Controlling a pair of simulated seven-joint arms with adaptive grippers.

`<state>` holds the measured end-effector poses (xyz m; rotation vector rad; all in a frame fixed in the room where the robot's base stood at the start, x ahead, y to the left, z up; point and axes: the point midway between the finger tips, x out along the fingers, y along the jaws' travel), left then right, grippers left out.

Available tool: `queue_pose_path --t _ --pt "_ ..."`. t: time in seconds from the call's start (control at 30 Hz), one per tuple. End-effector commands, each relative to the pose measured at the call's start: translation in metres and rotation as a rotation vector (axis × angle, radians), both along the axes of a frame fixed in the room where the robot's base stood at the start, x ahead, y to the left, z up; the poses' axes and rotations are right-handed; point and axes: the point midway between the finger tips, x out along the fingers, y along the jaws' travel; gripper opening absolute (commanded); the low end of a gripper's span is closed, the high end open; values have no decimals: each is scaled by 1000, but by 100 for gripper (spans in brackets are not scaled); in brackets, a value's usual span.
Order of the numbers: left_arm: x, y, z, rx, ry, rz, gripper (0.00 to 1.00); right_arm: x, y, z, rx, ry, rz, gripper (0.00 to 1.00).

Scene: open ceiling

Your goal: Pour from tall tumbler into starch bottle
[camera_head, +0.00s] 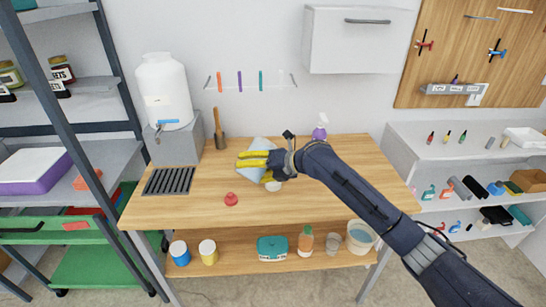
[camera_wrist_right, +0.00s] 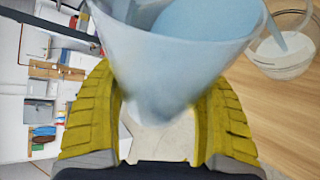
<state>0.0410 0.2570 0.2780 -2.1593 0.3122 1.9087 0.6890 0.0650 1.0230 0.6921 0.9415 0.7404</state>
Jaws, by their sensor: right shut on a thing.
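My right gripper (camera_head: 256,162), with yellow fingers, is shut on the pale blue, translucent tall tumbler (camera_head: 263,143) above the worktable. The tumbler looks tilted in the head view, partly hidden by the fingers. In the right wrist view the fingers (camera_wrist_right: 160,120) press on both sides of the tumbler (camera_wrist_right: 185,60), and its wide mouth faces up the picture. A purple bottle with a white spray top (camera_head: 320,131) stands at the back of the table, apart from the tumbler; I cannot read a starch label on it. My left gripper is out of view.
A bowl (camera_head: 273,186) of whitish contents sits just below the gripper; it also shows in the wrist view (camera_wrist_right: 284,68). A red object (camera_head: 231,199) lies in front. A dark grate (camera_head: 168,181) and a white dispenser (camera_head: 164,92) are left. The table's front right is clear.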

Motion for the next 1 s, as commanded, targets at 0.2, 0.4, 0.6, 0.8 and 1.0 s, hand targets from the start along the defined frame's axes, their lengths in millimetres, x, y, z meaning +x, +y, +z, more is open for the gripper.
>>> queue_pose_path --t 0.2,0.4,0.6,0.8,1.0 --pt "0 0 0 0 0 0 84 0 0 1 10 10 0 24" --pt "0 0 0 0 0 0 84 0 0 1 19 22 0 24" --pt "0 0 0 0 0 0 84 0 1 1 26 31 0 24" --pt "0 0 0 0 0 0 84 0 1 1 32 39 0 24" --pt "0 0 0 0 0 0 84 0 1 1 38 49 0 24"
